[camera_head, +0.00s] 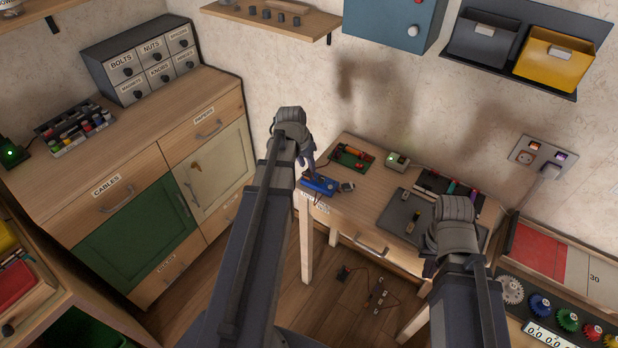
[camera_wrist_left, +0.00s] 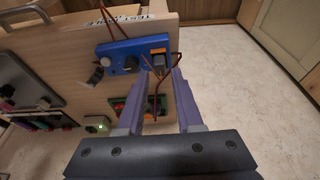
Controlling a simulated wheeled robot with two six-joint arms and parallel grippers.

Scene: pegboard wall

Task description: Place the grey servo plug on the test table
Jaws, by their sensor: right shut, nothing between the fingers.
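The wooden test table (camera_head: 385,155) stands against the back wall, and its labelled edge shows in the left wrist view (camera_wrist_left: 185,18). A blue box (camera_head: 319,185) with knobs sits near the table's left edge; it is large in the left wrist view (camera_wrist_left: 121,57). An orange part (camera_wrist_left: 158,42) and a small dark grey piece, possibly the servo plug (camera_wrist_left: 157,56), are at one end of the box, with thin red-brown wires. My left gripper (camera_wrist_left: 163,73) has its fingertips apart at that end; whether they touch the grey piece is unclear. My right gripper (camera_head: 428,268) is shut and empty near the table's front.
A green board (camera_head: 350,157), a small box with a green light (camera_head: 397,161) and a dark grey tray (camera_head: 406,216) occupy the table. Wired parts (camera_head: 378,295) lie on the floor beneath. A cabinet (camera_head: 135,180) stands at left, gears (camera_head: 540,305) at lower right.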

